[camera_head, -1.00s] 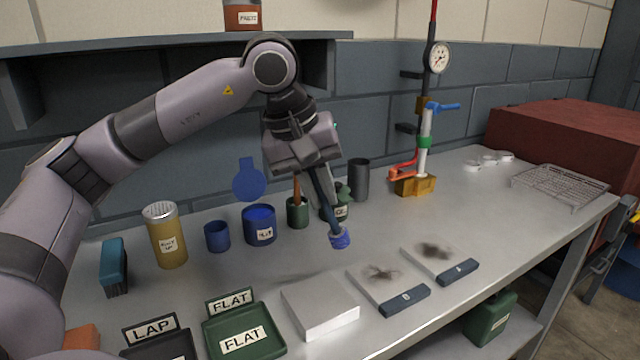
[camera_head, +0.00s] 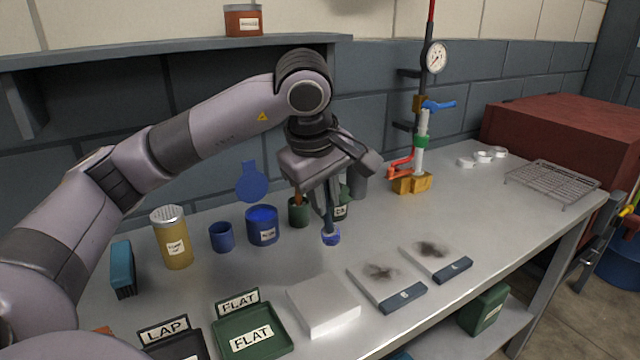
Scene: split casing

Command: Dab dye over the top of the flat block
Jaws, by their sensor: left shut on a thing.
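My left gripper (camera_head: 333,178) is shut on the dark handle of a dauber (camera_head: 331,236), which hangs down with its blue-stained tip low over the bench. The tip is behind the flat block and apart from it. The flat block (camera_head: 323,307) is a pale grey slab with a clean top, lying on the bench. The open dye tin (camera_head: 262,226) is dark blue with blue dye inside, left of the dauber. Its round blue lid (camera_head: 251,183) shows upright behind it. My right gripper is not in view.
Two plates with dark smudges, one (camera_head: 385,284) nearer and one (camera_head: 436,258) farther, lie right of the block. A green FLAT tray (camera_head: 285,345) and black LAP tray (camera_head: 203,345) are at front left. A green pot (camera_head: 299,212) stands behind the dauber.

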